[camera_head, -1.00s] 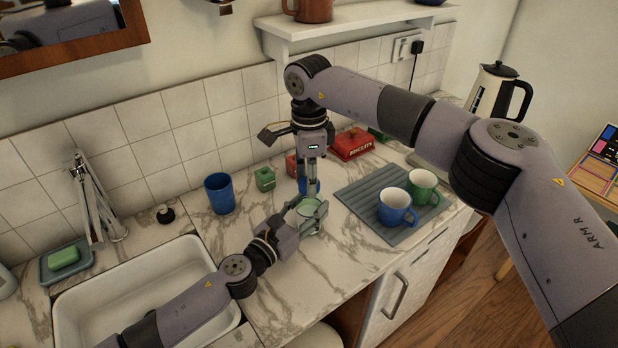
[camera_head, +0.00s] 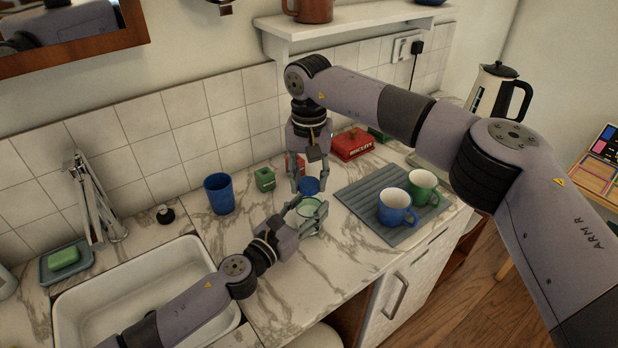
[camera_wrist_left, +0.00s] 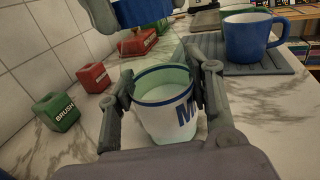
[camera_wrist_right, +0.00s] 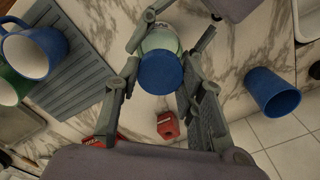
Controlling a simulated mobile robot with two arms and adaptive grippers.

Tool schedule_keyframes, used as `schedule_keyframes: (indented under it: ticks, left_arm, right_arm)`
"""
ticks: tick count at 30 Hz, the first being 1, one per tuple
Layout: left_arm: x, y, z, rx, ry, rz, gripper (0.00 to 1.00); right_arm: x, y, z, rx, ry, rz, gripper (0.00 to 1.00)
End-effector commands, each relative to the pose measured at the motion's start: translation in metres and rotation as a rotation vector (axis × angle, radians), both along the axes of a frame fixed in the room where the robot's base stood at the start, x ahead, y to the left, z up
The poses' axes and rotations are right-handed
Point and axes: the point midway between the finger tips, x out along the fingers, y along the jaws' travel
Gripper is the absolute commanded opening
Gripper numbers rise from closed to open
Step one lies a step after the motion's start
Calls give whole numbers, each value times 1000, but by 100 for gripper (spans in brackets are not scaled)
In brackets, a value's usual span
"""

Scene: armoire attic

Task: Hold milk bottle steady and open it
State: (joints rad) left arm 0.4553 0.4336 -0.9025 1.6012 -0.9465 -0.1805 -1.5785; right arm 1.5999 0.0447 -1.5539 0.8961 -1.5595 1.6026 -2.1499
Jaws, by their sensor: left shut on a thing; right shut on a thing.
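The milk bottle (camera_wrist_left: 165,115) is white with blue lettering and a greenish rim; its mouth is open in the left wrist view. It stands upright on the marble counter, and its rim shows in the head view (camera_head: 307,208). My left gripper (camera_head: 322,211) is shut around its sides, one finger on each side. My right gripper (camera_head: 309,188) points down and is shut on the blue cap (camera_wrist_right: 161,73). The cap is apart from the bottle, beyond and above its mouth in the left wrist view (camera_wrist_left: 142,10).
A blue cup (camera_head: 220,194) and small green box (camera_head: 265,179) stand left of the bottle. Blue (camera_head: 395,207) and green (camera_head: 423,187) mugs are on the ribbed grey mat (camera_head: 360,196) to the right. A red tin (camera_head: 352,144) stands behind. The sink (camera_head: 140,285) lies left.

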Motion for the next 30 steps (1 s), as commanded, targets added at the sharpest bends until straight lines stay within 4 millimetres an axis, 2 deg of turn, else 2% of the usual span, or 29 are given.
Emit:
schedule_keyframes:
  ticks: [13, 30]
  left_arm:
    - [0, 0, 0, 0, 1, 0, 0]
    - [0, 0, -1, 0, 1, 0, 0]
  right_arm:
    - [0, 0, 2, 0, 0, -2, 3]
    - [0, 0, 21, 0, -1, -3, 3]
